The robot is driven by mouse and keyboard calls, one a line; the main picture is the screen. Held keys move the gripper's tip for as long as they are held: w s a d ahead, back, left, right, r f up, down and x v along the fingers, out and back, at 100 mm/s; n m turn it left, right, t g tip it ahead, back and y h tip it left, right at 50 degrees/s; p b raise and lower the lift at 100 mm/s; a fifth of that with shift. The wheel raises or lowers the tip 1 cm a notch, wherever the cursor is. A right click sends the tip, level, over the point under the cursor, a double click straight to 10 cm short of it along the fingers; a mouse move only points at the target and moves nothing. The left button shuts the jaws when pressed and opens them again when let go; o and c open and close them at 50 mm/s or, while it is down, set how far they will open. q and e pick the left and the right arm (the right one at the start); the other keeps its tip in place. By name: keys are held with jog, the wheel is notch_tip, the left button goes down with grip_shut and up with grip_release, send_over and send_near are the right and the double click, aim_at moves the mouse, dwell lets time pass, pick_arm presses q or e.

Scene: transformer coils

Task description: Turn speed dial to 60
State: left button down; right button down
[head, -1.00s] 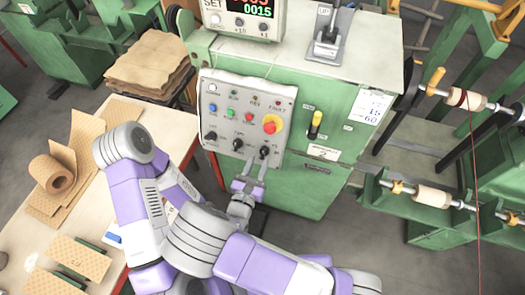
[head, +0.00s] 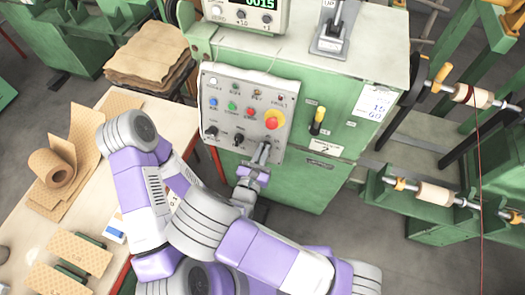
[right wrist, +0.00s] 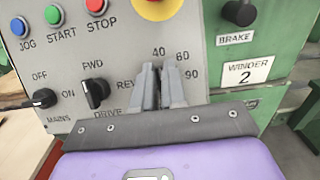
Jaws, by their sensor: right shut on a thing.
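The speed dial is at the lower right of the grey control panel (head: 222,94), which also shows in the right wrist view (right wrist: 122,62). My right gripper (head: 262,152) is shut on the dial. In the right wrist view, its two fingers (right wrist: 160,82) stand close together and hide the dial and its pointer, so I cannot tell its setting. My left gripper is not in view.
The drive knob (right wrist: 96,94) and mains knob (right wrist: 45,97) are left of the fingers. The red emergency button (head: 271,123) is just above the gripper. A yellow-topped brake lever (head: 317,121) stands to the right. A workbench with a cardboard roll (head: 52,168) is at left.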

jog(key=shift+m, duration=0.4)
jog(key=shift+s+d+f+m+g+h+b, duration=0.1)
jog(key=shift+m+g+h+b, duration=0.65)
jog(key=shift+m, duration=1)
jog(key=shift+w+d+m+g+h+b, duration=0.1)
jog(key=shift+m+g+h+b, duration=0.3)
jog(key=shift+m+b, duration=1)
jog(key=shift+s+d+f+m+g+h+b, duration=0.1)
jog(key=shift+m+g+h+b, duration=0.45)
jog(key=shift+m, duration=1.5)
jog(key=shift+r, duration=0.1)
jog(key=c, duration=1.2)
grip_release()
jog(key=shift+a, duration=0.1)
